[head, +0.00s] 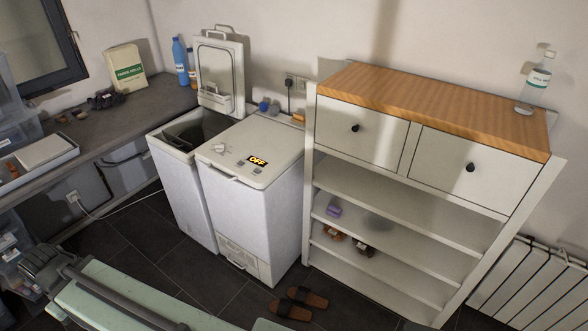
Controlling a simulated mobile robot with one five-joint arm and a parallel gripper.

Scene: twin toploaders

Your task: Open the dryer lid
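Two white toploaders stand side by side against the wall. The right machine (250,190) has its top lid (262,140) shut flat, with a dial and a black label reading OFF in yellow on top. No lettering tells which one is the dryer. The left machine (180,185) has its lid (220,75) raised upright at the back, and its dark opening shows. A grey jointed end of my arm (42,268) is at the lower left, far from both machines; I cannot make out its fingers or whether it is open.
A grey counter (165,100) with bottles and a paper bag adjoins on the left. A white shelf unit (400,205) with a wooden top stands close on the right. Brown slippers (298,303) lie on the dark floor (165,262) in front. A radiator (535,285) is at far right.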

